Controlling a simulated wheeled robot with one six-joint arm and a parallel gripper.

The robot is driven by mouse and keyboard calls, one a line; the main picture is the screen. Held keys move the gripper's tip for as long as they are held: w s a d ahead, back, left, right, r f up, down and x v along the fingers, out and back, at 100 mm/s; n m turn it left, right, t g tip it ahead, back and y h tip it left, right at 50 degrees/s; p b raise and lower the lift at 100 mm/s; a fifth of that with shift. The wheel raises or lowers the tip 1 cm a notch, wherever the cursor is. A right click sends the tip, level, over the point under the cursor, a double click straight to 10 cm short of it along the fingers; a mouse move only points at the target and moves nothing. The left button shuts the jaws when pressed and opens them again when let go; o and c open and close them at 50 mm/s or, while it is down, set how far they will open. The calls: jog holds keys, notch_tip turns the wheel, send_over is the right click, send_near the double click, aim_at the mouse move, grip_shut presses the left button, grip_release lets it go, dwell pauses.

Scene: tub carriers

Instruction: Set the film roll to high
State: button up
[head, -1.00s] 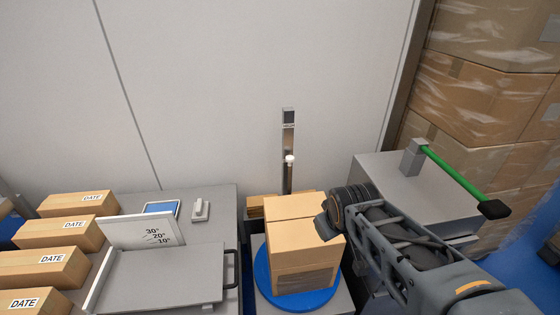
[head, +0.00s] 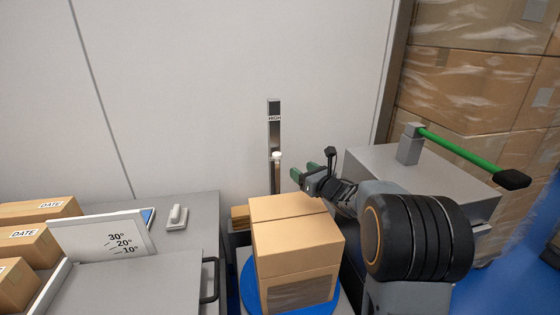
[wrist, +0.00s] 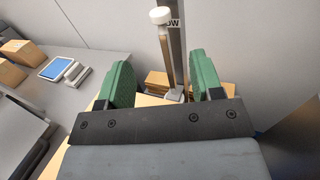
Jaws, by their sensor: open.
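An upright metal post (head: 274,138) stands against the wall behind the carton, with a HIGH label (head: 274,118) near its top. A white knob (head: 277,155) sits lower on the post, on a thin rod. The white knob also shows in the wrist view (wrist: 160,15), where it partly hides a label ending in "OW". My gripper (head: 304,171) is open and empty, just right of the post and a little below the knob. In the wrist view its green fingers (wrist: 163,82) stand apart, with the rod beyond the gap. I cannot make out a separate film roll.
A brown carton (head: 290,225) on a blue turntable (head: 247,285) stands below my gripper. A grey cabinet (head: 455,180) with a green lever (head: 465,150) is at right. A grey bench (head: 185,200) with an angle plate (head: 85,240) and DATE boxes (head: 30,210) is at left.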

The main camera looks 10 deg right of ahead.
aim_at(279, 155)
jog(key=p+x, duration=0.1)
jog(key=x, duration=1.2)
jog(key=shift+w+a+p, duration=0.1)
jog(key=shift+p, duration=0.2)
grip_shut()
